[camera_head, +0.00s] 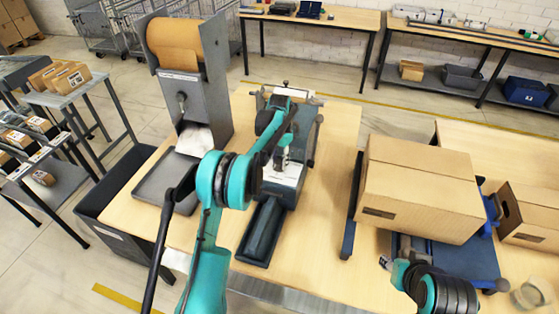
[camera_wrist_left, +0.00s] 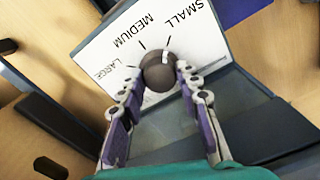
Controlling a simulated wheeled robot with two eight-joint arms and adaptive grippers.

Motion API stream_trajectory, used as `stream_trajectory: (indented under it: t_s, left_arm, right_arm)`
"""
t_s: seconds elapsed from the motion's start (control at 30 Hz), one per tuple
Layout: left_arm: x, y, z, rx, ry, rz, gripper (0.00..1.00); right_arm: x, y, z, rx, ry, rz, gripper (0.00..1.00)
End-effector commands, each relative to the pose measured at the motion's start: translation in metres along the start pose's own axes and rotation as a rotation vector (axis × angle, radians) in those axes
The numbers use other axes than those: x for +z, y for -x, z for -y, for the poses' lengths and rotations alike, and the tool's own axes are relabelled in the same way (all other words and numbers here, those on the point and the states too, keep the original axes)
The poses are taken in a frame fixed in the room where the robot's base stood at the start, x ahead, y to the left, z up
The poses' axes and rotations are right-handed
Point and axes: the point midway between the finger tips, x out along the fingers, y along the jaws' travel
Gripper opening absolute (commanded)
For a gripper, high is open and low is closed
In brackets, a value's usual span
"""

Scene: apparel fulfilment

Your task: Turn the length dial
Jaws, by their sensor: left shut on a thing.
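The length dial (camera_wrist_left: 158,73) is a round dark knob on a white plate (camera_wrist_left: 100,55) printed SMALL, MEDIUM and LARGE. A short white mark on the knob points toward the tick by SMALL. My left gripper (camera_wrist_left: 162,84) is shut on the dial, a fingertip on either side of it. In the head view my left gripper (camera_head: 284,158) is partly hidden by its own arm, over the dark machine (camera_head: 268,232) that bears the plate (camera_head: 288,176). My right arm shows at the bottom right of the head view, but its fingers cannot be made out.
A tall grey dispenser (camera_head: 215,60) with a brown paper roll stands left of the machine, above a dark tray (camera_head: 150,190). A cardboard box (camera_head: 420,185) on a blue stand is to the right. Some bare wooden table (camera_head: 330,215) lies between machine and box.

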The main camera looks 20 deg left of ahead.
Motion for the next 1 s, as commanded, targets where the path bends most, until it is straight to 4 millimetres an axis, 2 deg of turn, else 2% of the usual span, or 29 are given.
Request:
stream_trajectory:
  t_s: [0.47,0.5,0.53,0.83,1.0]
  left_arm:
    - [0.0,0.0,0.0,0.0,-0.015,0.0,0.04]
    - [0.0,0.0,0.0,0.0,-0.014,0.0,0.38]
    - [0.0,0.0,0.0,0.0,-0.014,0.0,0.42]
    - [0.0,0.001,0.0,0.0,-0.014,0.0,0.42]
    - [0.0,0.019,0.0,0.0,-0.014,0.0,0.42]
  right_arm:
    - [0.0,0.0,0.0,0.0,0.0,0.0,0.4]
    - [0.0,0.0,0.0,0.0,0.0,0.0,0.4]
    - [0.0,0.0,0.0,0.0,0.0,0.0,0.4]
    - [0.0,0.0,0.0,0.0,0.0,0.0,0.4]
    - [0.0,0.0,0.0,0.0,0.0,0.0,0.4]
